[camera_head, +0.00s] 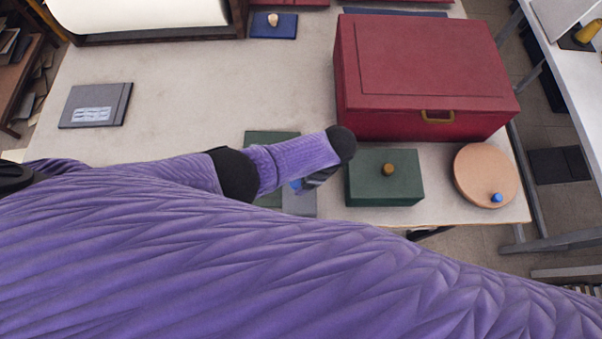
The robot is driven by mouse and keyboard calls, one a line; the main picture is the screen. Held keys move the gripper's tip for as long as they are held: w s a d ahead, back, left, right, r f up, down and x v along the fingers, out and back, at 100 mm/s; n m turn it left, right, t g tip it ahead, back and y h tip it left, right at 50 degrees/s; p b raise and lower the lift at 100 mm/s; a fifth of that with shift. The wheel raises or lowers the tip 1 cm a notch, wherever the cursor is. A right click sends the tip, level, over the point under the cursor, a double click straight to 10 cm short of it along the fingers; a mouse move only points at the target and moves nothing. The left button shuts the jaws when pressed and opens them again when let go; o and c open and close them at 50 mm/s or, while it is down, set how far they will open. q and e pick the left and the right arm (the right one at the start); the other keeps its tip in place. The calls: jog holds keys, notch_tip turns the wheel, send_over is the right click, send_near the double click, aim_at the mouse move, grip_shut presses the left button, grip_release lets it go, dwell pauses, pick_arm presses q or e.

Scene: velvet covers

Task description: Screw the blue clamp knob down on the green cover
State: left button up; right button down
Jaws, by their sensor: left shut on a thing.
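My left gripper (312,183) is mostly hidden by its own purple-sleeved wrist, near the front middle of the table. It is shut on a small blue thing (296,185), which looks like the blue clamp knob; only a sliver of it shows. A flat dark green panel (270,138), which looks like the green cover, lies beneath my left forearm and is largely hidden by it. I cannot tell whether the knob touches the cover. My right gripper is not in view.
Right of the gripper stand a green box (385,190) with a brass knob and a round wooden disc (478,170) with a blue knob. A large red box (425,70) stands behind them. A grey notebook (95,104) lies left.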

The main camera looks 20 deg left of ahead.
pick_arm(q)
jog(key=o, duration=1.2)
jog(key=p+v, duration=0.3)
jog(key=v, duration=0.7)
